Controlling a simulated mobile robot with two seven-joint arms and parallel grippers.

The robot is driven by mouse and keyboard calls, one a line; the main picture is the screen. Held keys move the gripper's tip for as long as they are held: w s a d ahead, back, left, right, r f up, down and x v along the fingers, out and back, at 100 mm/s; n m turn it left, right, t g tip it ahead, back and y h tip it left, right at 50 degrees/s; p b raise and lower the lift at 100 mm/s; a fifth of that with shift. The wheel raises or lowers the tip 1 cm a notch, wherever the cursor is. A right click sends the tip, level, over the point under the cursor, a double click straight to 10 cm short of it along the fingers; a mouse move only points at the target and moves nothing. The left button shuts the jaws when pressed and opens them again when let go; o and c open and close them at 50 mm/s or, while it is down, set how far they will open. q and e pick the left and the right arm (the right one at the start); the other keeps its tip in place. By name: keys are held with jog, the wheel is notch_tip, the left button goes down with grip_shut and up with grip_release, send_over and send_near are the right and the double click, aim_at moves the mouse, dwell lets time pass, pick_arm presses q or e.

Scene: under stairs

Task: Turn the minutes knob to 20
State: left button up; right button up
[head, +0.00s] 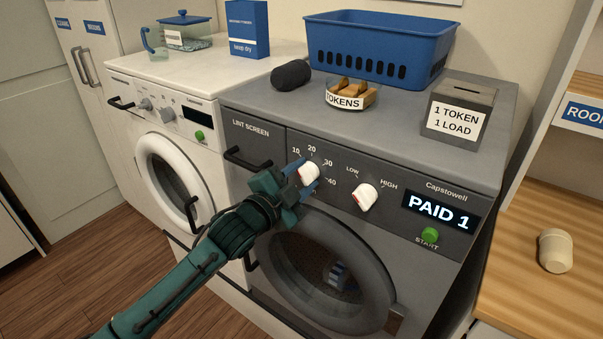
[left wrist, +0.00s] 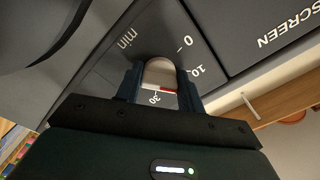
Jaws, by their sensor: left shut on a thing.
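The minutes knob (head: 309,174) is a white knob on the grey dryer's front panel (head: 335,190), with 10, 20, 30 and 40 printed around it. My left gripper (head: 302,180) is shut on this knob, one finger on each side. The left wrist view shows the knob (left wrist: 160,73) between the two fingers, with 0, 10 and "min" printed beside it. A red mark shows at the knob's edge there, close to a partly covered number. I cannot tell exactly which number it points at. My right gripper is not in view.
To the right are a low/high knob (head: 364,197), a display (head: 439,212) reading PAID 1 and a green start button (head: 430,235). The round dryer door (head: 375,290) is below. A blue basket (head: 380,45), token bowl (head: 350,97) and token box (head: 460,110) stand on top.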

pick_arm(q)
jog(key=m+p, duration=0.1)
jog(key=m, duration=0.3)
jog(key=shift+r, duration=0.1)
jog(key=shift+m+p, duration=0.45)
jog(key=shift+m, duration=1.05)
jog(key=o, duration=1)
